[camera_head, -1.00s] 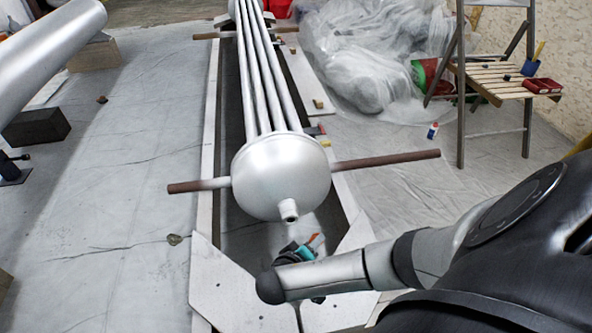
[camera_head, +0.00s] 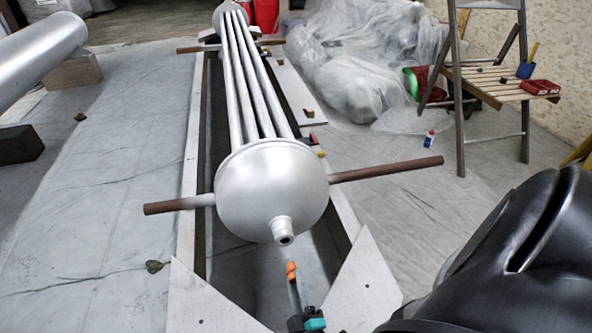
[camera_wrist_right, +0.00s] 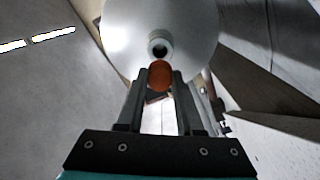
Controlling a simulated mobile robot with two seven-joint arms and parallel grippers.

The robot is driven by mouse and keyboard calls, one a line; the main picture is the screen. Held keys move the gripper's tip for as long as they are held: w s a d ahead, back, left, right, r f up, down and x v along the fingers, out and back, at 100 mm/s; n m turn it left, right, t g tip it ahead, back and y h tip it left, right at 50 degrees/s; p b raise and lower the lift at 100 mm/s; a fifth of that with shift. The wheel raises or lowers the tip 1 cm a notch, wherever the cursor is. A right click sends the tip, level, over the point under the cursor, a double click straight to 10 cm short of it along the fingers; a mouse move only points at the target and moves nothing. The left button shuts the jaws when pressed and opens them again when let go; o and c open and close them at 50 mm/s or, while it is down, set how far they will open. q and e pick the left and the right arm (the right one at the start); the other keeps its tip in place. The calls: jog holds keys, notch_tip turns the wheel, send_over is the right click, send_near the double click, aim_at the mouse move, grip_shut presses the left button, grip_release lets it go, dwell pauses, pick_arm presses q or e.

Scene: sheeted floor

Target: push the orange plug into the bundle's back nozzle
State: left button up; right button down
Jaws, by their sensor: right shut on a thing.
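The silver tube bundle (camera_head: 272,185) lies lengthwise with its domed end toward me. Its back nozzle (camera_head: 283,230) is a short stub with a dark open bore, facing me. My right gripper (camera_head: 294,290) is shut on the orange plug (camera_head: 291,271), just below and in front of the nozzle. In the right wrist view the plug (camera_wrist_right: 160,75) sits between the fingertips of the gripper (camera_wrist_right: 160,84), and the nozzle mouth (camera_wrist_right: 159,46) shows just beyond it. A gap between plug and nozzle shows in the head view. My left gripper is out of view.
Rusty bars (camera_head: 388,169) stick out on both sides of the bundle. A pale frame (camera_head: 362,285) with angled plates surrounds the space below. A ladder (camera_head: 460,90), a small slatted table (camera_head: 490,85) and plastic sheeting (camera_head: 360,70) stand at the right.

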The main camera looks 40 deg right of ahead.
aim_at(291, 263)
jog(key=shift+x, duration=1.6)
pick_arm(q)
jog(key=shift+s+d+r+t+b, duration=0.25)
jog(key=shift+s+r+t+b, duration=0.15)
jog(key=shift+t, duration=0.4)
pick_arm(e)
jog(key=shift+x, duration=1.3)
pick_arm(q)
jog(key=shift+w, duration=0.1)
pick_arm(e)
jog(key=shift+x, duration=1.5)
jog(key=shift+c, duration=2.4)
grip_release()
jog(key=shift+s+a+f, duration=0.1)
jog(key=shift+s, duration=0.05)
